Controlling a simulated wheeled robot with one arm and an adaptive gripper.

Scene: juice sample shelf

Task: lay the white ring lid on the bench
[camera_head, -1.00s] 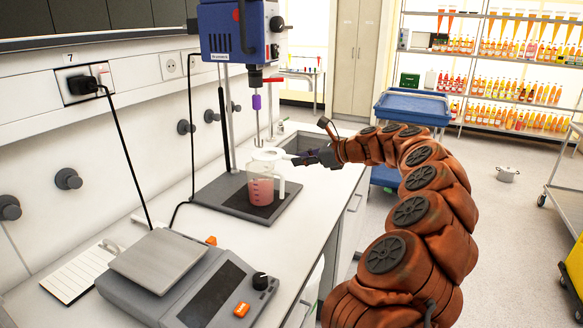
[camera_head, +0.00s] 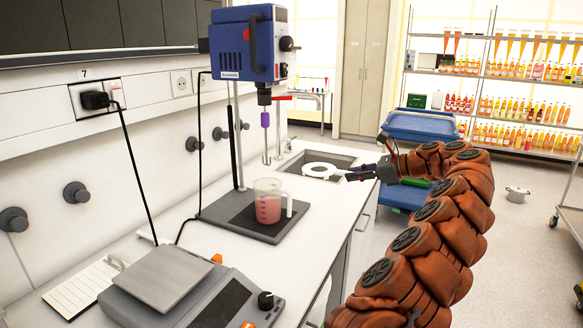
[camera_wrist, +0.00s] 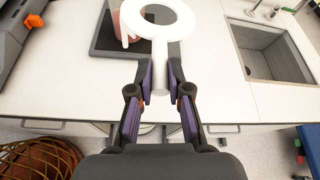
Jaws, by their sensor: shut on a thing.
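The white ring lid (camera_head: 320,170) is held flat in the air by its handle. In the head view it appears beyond the pitcher, in front of the sink; its height above the bench (camera_head: 330,198) is hard to judge. My gripper (camera_head: 366,172) is shut on the handle. In the wrist view the gripper (camera_wrist: 160,88) has a finger on each side of the lid's handle, and the ring (camera_wrist: 158,32) points away from me, overlapping part of the pitcher. The clear pitcher (camera_head: 268,203) with pink liquid stands uncovered on the stirrer's dark base plate.
The blue overhead stirrer (camera_head: 245,45) stands over the base plate (camera_head: 222,212), its rod hanging near the pitcher. The sink (camera_wrist: 275,55) is at the right in the wrist view. White bench lies bare between plate and sink. A scale (camera_head: 165,278) sits nearer me.

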